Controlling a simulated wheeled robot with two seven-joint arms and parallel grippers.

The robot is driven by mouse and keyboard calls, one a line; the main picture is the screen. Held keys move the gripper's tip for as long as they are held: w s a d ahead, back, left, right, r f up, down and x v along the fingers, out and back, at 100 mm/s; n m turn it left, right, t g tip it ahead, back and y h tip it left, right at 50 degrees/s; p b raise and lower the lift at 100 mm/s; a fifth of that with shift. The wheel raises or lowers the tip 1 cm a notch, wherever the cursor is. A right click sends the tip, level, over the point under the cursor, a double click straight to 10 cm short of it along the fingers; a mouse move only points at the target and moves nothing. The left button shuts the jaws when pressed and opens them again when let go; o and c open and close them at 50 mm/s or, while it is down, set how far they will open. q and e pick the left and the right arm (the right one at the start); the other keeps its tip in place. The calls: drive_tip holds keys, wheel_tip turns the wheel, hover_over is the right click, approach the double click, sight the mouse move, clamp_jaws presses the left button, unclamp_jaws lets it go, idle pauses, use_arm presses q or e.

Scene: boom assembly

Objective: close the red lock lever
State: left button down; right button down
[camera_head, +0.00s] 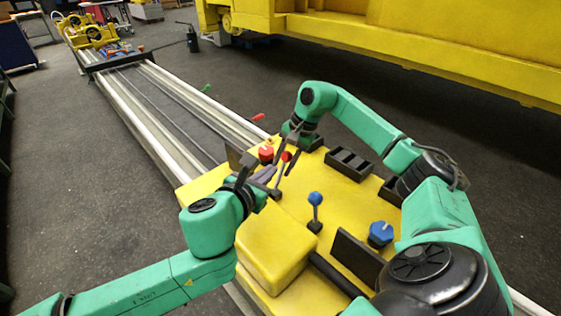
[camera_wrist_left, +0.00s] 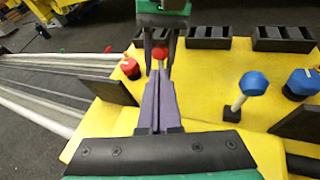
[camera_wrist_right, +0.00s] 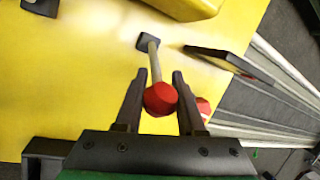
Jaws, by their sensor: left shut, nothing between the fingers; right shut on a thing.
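The red lock lever (camera_wrist_right: 153,62) has a red ball top on a pale stem rising from a dark base on the yellow panel. In the right wrist view its ball sits between the fingers of my right gripper (camera_wrist_right: 158,85), which is shut on it. The ball also shows in the head view (camera_head: 286,156) and in the left wrist view (camera_wrist_left: 160,53). My left gripper (camera_wrist_left: 158,75) is shut and empty, its fingers together. In the head view it is close to the lever's left side, and I cannot tell if it touches.
A red knob (camera_head: 266,153) stands beside the lever. A blue-topped lever (camera_head: 315,199), a blue knob (camera_head: 381,233) and black trays (camera_head: 349,164) are also on the yellow panel (camera_head: 345,222). Long metal rails (camera_head: 165,95) run away at the back left.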

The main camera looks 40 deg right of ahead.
sight(285, 158)
use_arm(q)
drive_tip(key=x, duration=0.7)
drive_tip(key=shift+w+d+f, duration=0.1)
drive_tip(key=shift+w+d, duration=0.1)
drive_tip(key=shift+d, duration=0.1)
